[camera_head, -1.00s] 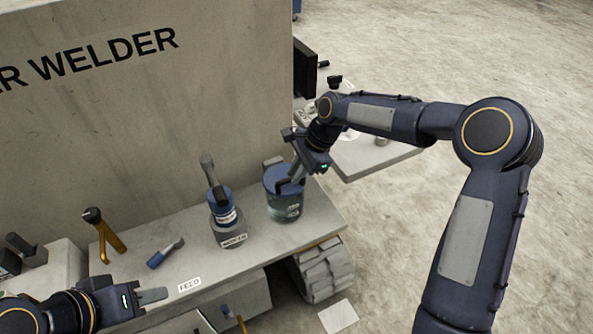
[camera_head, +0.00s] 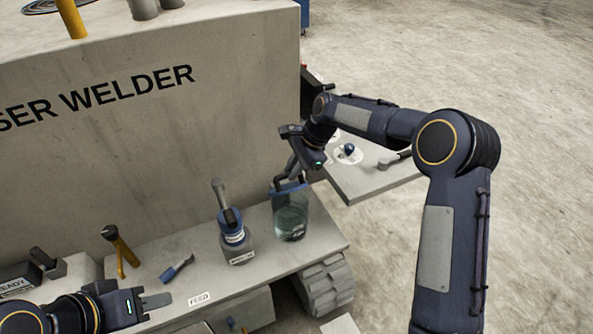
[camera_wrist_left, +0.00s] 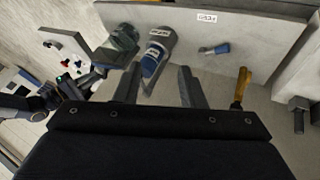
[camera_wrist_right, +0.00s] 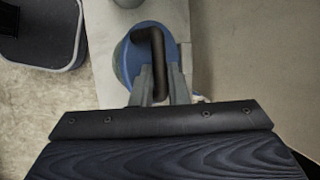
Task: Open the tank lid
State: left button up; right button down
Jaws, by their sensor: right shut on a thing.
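The tank is a clear jar with bluish liquid (camera_head: 290,222) at the right end of the bench. Its blue lid (camera_head: 288,188) shows nearly edge-on at the jar's top and looks tilted; I cannot tell how wide the gap is. In the right wrist view the lid (camera_wrist_right: 124,62) is a blue disc with a dark bent handle (camera_wrist_right: 155,45). My right gripper (camera_head: 292,174) is shut on that handle; its fingers also show in the right wrist view (camera_wrist_right: 160,85). My left gripper (camera_head: 158,300) is open and empty over the bench's front left; its fingers are apart in the left wrist view (camera_wrist_left: 160,90).
A grey bottle with a blue collar (camera_head: 236,245) stands left of the tank. A blue-tipped tool (camera_head: 176,268) and a yellow-handled tool (camera_head: 120,248) are farther left. The large welder housing (camera_head: 150,120) rises behind. A side table (camera_head: 370,178) is at right.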

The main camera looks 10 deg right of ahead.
pick_arm(q)
jog(key=shift+r, duration=0.1)
jog(key=shift+c, duration=0.3)
